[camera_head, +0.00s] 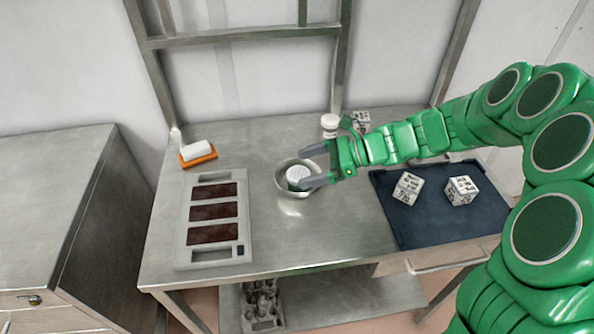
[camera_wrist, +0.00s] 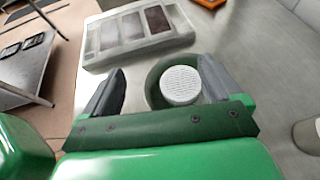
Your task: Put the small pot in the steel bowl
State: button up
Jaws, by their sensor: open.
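The steel bowl (camera_head: 283,187) stands on the steel table, right of the tray with brown panels. The small pot (camera_head: 297,174), showing a round white ribbed top, sits inside the bowl. In the wrist view the pot (camera_wrist: 180,85) lies within the bowl's dark round rim (camera_wrist: 153,82). My gripper (camera_head: 304,168) is open over the bowl, its two grey fingers apart. In the wrist view my gripper (camera_wrist: 160,82) has its left finger outside the bowl and its right finger over the bowl's right side. Neither finger appears closed on the pot. The pot's lower part is hidden.
A tray with brown panels (camera_head: 183,225) lies left of the bowl. A white block on an orange holder (camera_head: 199,158) is behind it. A white-capped jar (camera_head: 329,124) stands behind my gripper. Patterned cubes (camera_head: 408,188) sit on a dark mat (camera_head: 430,232) at right.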

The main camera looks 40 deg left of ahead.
jog(key=v, duration=0.8)
jog(key=shift+s+f, duration=0.1)
jog(key=s+d+r+n+t+h, duration=0.1)
jog(key=s+d+n+t+h, duration=0.1)
jog(key=s+d, duration=0.6)
jog(key=s+d+r+n+t+h, duration=0.2)
jog(key=s+d+n+h, duration=0.3)
jog(key=d, duration=1.3)
jog(key=s+d+r+n+t+h, duration=0.2)
jog(key=s+d+n+h, duration=0.1)
jog(key=s+d, duration=0.8)
jog(key=d, duration=0.3)
jog(key=shift+r+n+h, duration=0.2)
jog(key=shift+n+h, duration=0.2)
